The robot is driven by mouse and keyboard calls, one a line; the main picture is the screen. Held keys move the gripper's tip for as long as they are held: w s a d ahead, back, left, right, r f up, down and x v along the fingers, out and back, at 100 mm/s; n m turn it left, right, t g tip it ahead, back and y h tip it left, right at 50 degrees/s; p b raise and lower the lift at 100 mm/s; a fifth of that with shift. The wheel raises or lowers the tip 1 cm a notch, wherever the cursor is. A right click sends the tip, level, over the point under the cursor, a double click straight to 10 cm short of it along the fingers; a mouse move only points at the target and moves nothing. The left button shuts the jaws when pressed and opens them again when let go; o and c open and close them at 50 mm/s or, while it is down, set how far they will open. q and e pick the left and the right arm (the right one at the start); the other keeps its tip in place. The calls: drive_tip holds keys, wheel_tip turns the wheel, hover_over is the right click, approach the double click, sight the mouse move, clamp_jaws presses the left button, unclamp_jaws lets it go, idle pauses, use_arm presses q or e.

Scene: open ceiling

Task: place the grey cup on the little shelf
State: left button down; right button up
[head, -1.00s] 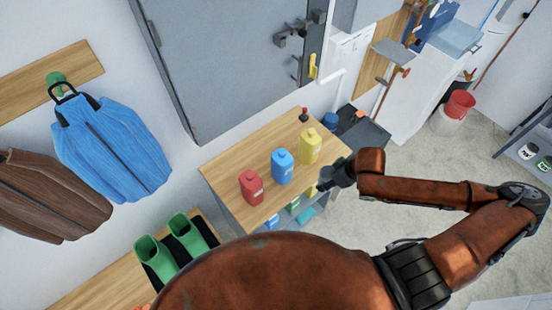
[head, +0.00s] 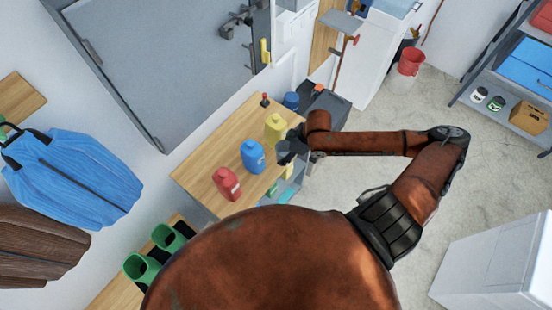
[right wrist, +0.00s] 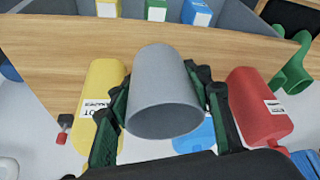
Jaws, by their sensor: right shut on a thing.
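My right gripper (right wrist: 163,112) is shut on the grey cup (right wrist: 165,80), with a dark finger on each side of it. In the right wrist view the cup's open end points toward the bottom of the picture, the same way as the red bottle's cap. In the head view my right gripper (head: 289,150) is beside the wood-topped shelf unit (head: 205,158), at its right edge near the yellow and blue bottles. I cannot make out the cup clearly there. My left gripper is not in view.
A red bottle (head: 227,184), a blue bottle (head: 252,156) and a yellow bottle (head: 275,129) stand on the wooden top. Its left part is bare. Boxes (right wrist: 156,10) sit in the compartments below. Green boots (head: 142,267) stand on a bench. Open floor (head: 370,190) lies to the right.

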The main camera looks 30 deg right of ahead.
sight(277, 155)
drive_tip(key=w+f, duration=0.1)
drive_tip(key=f, duration=0.1)
drive_tip(key=w+a+f, duration=0.1)
drive_tip(key=w+f, duration=0.1)
drive_tip(key=shift+w+a+f, duration=0.15)
drive_tip(key=shift+f, duration=0.2)
drive_tip(key=shift+w+f, duration=0.15)
drive_tip(key=shift+f, duration=1.6)
drive_tip(key=shift+f, duration=0.15)
drive_tip(key=o, duration=0.8)
